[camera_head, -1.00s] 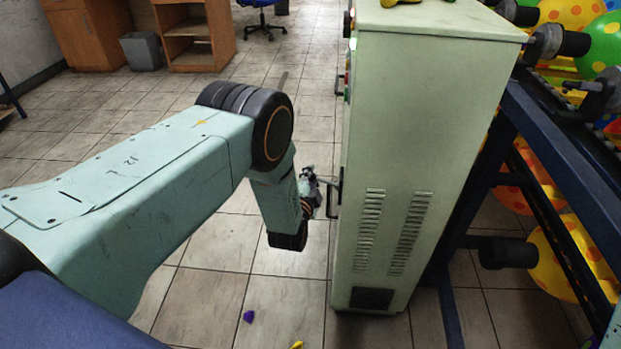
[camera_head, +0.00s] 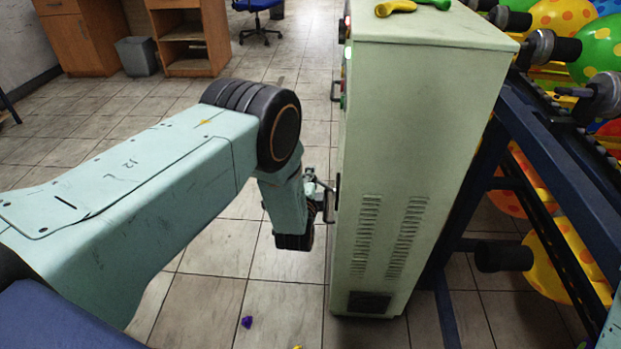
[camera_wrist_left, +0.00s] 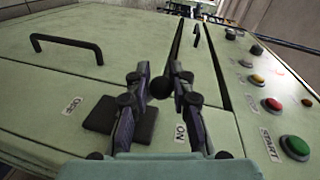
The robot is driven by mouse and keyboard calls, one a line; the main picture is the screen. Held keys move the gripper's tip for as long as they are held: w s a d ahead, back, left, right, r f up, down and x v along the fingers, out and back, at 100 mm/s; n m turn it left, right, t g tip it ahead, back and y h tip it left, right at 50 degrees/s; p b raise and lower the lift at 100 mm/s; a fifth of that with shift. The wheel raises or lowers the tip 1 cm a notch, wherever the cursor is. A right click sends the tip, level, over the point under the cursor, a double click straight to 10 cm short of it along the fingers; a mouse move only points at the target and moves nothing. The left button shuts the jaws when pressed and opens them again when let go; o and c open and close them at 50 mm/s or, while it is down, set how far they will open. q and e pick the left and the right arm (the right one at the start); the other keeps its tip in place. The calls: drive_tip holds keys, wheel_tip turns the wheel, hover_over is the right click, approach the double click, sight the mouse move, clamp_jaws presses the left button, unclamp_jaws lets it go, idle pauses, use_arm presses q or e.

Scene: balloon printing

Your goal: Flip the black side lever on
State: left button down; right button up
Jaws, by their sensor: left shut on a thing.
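The black side lever sits on the pale green cabinet (camera_head: 420,150). In the left wrist view its round black knob (camera_wrist_left: 160,88) is between my left gripper's fingers, and its dark base plate (camera_wrist_left: 124,122) lies between the OFF label (camera_wrist_left: 71,106) and the ON label (camera_wrist_left: 181,133). The knob stands nearer the ON label. My left gripper (camera_wrist_left: 159,76) is shut on the lever. In the head view the left gripper (camera_head: 320,196) is against the cabinet's left face, and the lever is mostly hidden there. My right gripper is not in view.
The panel beside the lever has a green START button (camera_wrist_left: 295,147), a red button (camera_wrist_left: 272,104) and other knobs. A black door handle (camera_wrist_left: 66,44) stands out on the left. A blue rack with balloons (camera_head: 545,150) is right of the cabinet. Tiled floor lies open to the left.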

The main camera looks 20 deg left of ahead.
use_arm(q)
drive_tip(key=c, duration=1.3)
unclamp_jaws()
drive_tip(key=shift+d, duration=0.35)
drive_tip(key=shift+o, duration=0.8)
drive_tip(key=shift+a, duration=0.2)
drive_tip(key=v, duration=1.2)
drive_tip(key=shift+a, duration=0.1)
drive_tip(key=shift+f, duration=0.1)
